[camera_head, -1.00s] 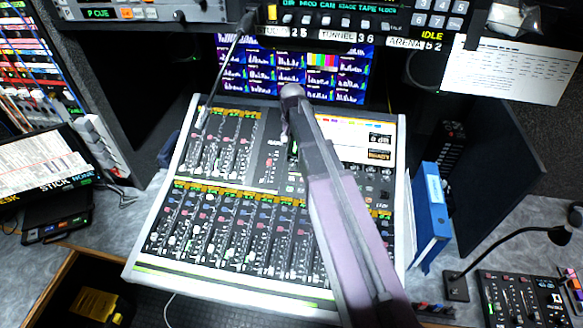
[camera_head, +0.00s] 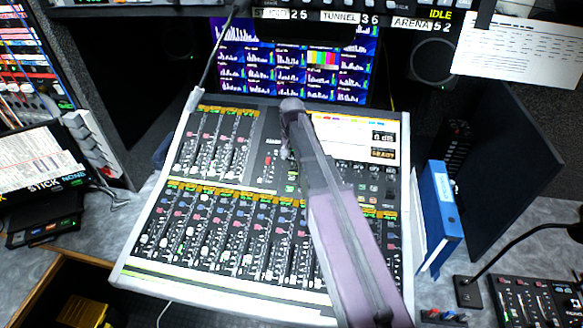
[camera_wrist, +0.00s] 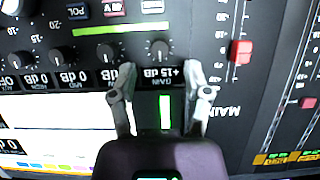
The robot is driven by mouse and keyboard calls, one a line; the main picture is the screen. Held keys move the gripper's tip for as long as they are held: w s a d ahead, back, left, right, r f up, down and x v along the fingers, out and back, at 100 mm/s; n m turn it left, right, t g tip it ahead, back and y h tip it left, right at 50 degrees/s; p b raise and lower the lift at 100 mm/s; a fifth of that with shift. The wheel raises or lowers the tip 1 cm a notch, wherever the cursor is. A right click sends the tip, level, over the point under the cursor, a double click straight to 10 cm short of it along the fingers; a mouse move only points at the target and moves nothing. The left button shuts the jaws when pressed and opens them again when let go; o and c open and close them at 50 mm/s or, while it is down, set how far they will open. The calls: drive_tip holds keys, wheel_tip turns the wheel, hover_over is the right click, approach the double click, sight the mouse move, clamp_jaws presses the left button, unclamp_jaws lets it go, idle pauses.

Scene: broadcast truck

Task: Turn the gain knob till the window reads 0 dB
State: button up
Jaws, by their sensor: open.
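The gain knob (camera_wrist: 159,50) is a small dark round knob on the mixing console (camera_head: 128,272). In the wrist view, which shows the panel upside down, the window (camera_wrist: 160,74) by the knob reads +15 dB, with GAIN lettered beside it. My gripper (camera_wrist: 158,68) is open, its two fingers apart on either side of the window, tips just short of the knob and nothing between them. In the head view my arm crosses the console and hides the knob and fingertips. A label (camera_head: 383,136) on the console's white screen reads 0 dB, with an orange READY label (camera_head: 383,154) below it.
Similar knobs (camera_wrist: 107,53) stand in a row beside the gain knob. A red fader cap (camera_wrist: 241,51) is close to the finger on the other side. A blue binder (camera_head: 440,215) stands right of the console; monitors (camera_head: 290,80) are behind it.

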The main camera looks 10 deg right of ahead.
sight(292, 164)
drive_tip(key=shift+f+b, duration=1.4)
drive_tip(key=shift+f, duration=0.3)
clamp_jaws()
